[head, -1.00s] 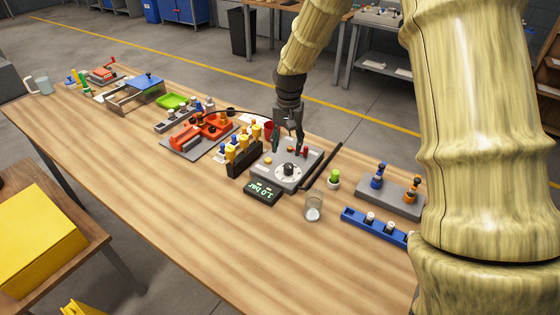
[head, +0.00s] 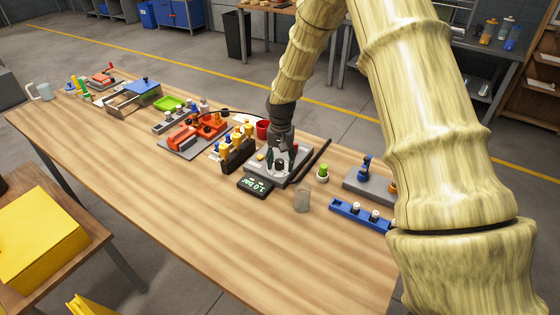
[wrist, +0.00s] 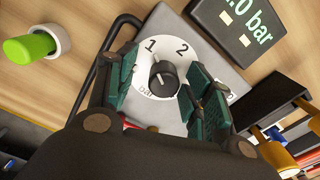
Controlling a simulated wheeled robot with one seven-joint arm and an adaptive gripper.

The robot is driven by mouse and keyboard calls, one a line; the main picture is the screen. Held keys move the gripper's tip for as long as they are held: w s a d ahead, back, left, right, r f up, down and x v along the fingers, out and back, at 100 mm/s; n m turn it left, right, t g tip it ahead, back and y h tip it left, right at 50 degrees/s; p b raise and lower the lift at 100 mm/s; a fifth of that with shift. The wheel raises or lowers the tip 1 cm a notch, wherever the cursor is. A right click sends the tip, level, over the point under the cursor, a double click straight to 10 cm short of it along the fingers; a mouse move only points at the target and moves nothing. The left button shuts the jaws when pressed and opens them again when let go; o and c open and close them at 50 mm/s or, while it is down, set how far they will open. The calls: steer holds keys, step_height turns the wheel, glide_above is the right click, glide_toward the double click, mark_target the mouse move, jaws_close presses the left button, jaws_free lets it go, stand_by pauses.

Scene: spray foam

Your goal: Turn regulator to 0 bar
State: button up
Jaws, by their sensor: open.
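The regulator is a grey box (head: 300,172) with a round white dial (wrist: 146,96) and a black knob (wrist: 164,80). The wrist view shows the marks 1 and 2 on the dial, and the knob's white line points near the 1. A dark display (head: 255,187) beside the box reads 1.0 bar in the head view; in the wrist view (wrist: 240,30) its first digit is cut off. My gripper (wrist: 161,84) is open, pointing down over the dial, with one green-padded finger on each side of the knob. I cannot tell whether either finger touches it.
A rack of yellow-topped tools (head: 238,155) stands close left of the regulator. A glass (head: 302,199), a green-topped item (head: 322,172) and a blue rail (head: 358,216) stand to its right. The front of the wooden table (head: 215,235) is clear.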

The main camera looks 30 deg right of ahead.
steer(key=shift+w+a+f, duration=0.1)
steer(key=shift+w+f, duration=0.25)
steer(key=shift+f, duration=0.05)
steer(key=shift+w+f, duration=0.1)
steer(key=shift+w, duration=0.1)
steer(key=shift+c, duration=1.2)
steer(key=shift+s+r, duration=0.25)
steer(key=shift+s, duration=0.05)
steer(key=c, duration=0.7)
steer(key=shift+c, duration=0.4)
steer(key=shift+n, duration=0.6)
steer(key=n+p, duration=0.1)
steer(key=n, duration=0.3)
steer(key=shift+n, duration=0.4)
steer(key=n, duration=0.5)
steer(key=shift+n, duration=0.4)
steer(key=shift+f+p, duration=0.1)
steer(key=shift+p, duration=0.2)
